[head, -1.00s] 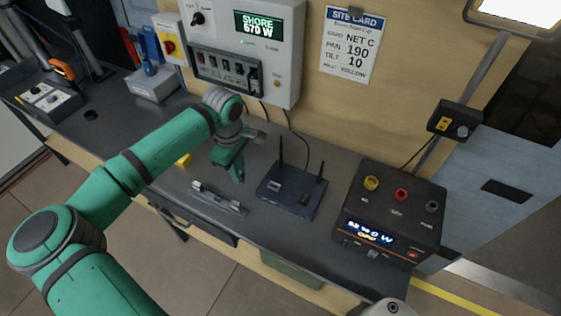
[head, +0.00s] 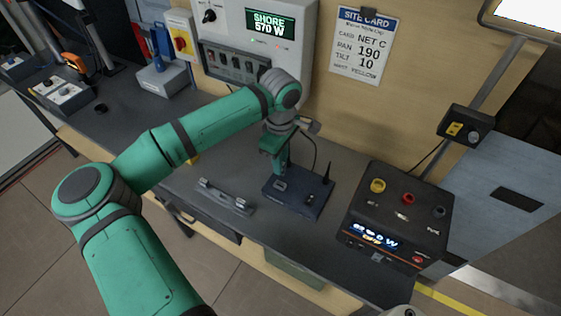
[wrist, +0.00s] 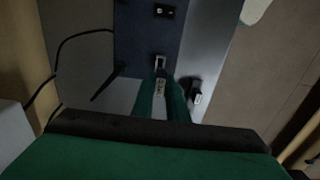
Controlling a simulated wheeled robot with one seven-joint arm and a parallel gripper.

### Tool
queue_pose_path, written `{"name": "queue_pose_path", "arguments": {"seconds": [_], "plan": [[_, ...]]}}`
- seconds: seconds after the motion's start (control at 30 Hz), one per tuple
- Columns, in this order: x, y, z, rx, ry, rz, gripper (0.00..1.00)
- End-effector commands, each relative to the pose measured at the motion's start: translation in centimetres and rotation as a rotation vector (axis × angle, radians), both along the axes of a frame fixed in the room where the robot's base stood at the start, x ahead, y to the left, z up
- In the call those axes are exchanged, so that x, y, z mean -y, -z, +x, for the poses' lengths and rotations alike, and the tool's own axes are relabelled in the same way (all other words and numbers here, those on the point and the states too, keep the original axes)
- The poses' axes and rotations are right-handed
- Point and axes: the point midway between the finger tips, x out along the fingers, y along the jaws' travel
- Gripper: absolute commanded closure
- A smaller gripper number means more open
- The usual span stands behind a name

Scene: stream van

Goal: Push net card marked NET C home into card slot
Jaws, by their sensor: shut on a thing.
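My gripper (head: 279,170) points down at the left part of the dark blue router box (head: 311,208) on the bench. In the wrist view, my gripper (wrist: 161,101) is shut on a narrow pale card (wrist: 160,87) with small printing, too small to read surely. A light-rimmed card slot (wrist: 160,62) on the box lies right at the card's far end. I cannot tell whether the card's tip is inside the slot or just short of it. In the head view the fingers hide the card. A second socket (wrist: 165,11) lies farther along the box.
A grey rack (head: 226,197) lies left of the box. An antenna (head: 328,167) stands at the box's right rear. A black power unit (head: 398,215) stands to the right. A cable runs behind the box, below the wall panel (head: 290,55).

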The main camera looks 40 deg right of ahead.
Motion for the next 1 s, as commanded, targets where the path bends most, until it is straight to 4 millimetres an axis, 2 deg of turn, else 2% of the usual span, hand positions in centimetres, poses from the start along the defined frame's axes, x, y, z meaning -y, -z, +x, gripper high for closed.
{"name": "queue_pose_path", "arguments": {"seconds": [0.6,1.0], "plan": [[0.0,4.3,-0.1,-0.002,0.001,-0.001,1.00],[0.0,4.6,0.0,-0.001,0.001,0.000,1.00]]}}
